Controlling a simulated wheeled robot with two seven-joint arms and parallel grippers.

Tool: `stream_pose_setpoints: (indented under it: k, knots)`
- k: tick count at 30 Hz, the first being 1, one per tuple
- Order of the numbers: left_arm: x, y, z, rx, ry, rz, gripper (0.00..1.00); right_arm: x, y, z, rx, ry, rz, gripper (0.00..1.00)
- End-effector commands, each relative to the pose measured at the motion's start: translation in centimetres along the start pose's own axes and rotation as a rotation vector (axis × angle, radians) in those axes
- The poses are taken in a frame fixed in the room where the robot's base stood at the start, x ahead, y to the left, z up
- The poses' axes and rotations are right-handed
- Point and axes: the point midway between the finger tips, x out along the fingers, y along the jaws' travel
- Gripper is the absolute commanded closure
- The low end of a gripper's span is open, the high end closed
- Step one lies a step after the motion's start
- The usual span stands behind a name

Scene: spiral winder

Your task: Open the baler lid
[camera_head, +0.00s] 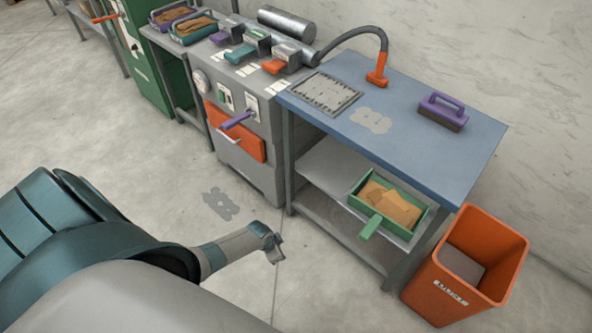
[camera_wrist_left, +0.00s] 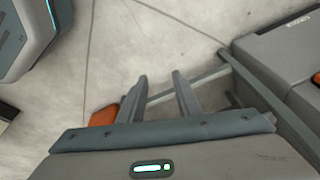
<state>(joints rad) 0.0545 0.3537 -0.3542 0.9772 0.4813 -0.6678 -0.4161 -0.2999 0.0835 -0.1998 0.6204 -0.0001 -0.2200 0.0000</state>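A grey machine (camera_head: 262,172) stands left of the blue-topped bench. My left gripper (camera_head: 272,241) is in front of the bench, apart from both machines. In the left wrist view the left gripper (camera_wrist_left: 159,77) has its fingers spread with nothing between them. My right gripper is not in view.
The bench (camera_head: 470,133) holds a purple-handled brush (camera_head: 442,111) and an orange hose nozzle (camera_head: 377,72). A green tray (camera_head: 364,184) sits on its shelf. An orange bin (camera_head: 452,290) stands at its right end. The floor (camera_head: 130,140) left of the grey machine is clear.

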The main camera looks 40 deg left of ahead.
Motion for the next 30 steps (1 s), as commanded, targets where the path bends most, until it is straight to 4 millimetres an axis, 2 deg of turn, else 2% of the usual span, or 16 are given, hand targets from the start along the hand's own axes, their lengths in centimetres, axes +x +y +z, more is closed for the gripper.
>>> stream_pose_setpoints:
  k: [1,3,6,9,12,15,18,21,30]
  knots:
    - [2.1,3.3,4.6,-0.044,-0.036,0.000,0.69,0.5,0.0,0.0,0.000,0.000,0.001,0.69]
    - [3.9,6.8,9.8,-0.095,-0.069,-0.012,0.69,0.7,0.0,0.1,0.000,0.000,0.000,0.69]
    - [5.3,12.3,16.8,-0.152,-0.111,-0.018,0.69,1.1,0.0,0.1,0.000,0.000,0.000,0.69]
    - [5.7,17.5,22.7,-0.197,-0.145,-0.013,0.69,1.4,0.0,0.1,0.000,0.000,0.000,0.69]
    - [5.5,21.7,27.1,-0.227,-0.170,-0.003,0.69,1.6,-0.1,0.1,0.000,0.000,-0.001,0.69]
    - [5.1,24.7,29.9,-0.246,-0.185,0.007,0.69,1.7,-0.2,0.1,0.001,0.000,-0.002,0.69]
    - [4.8,26.4,31.3,-0.256,-0.192,0.014,0.69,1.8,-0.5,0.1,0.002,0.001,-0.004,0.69]
    - [4.7,26.9,31.8,-0.260,-0.194,0.016,0.69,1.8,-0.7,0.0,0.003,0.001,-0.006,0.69]
    - [4.7,26.9,31.8,-0.260,-0.195,0.016,0.69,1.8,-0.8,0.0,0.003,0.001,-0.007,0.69]
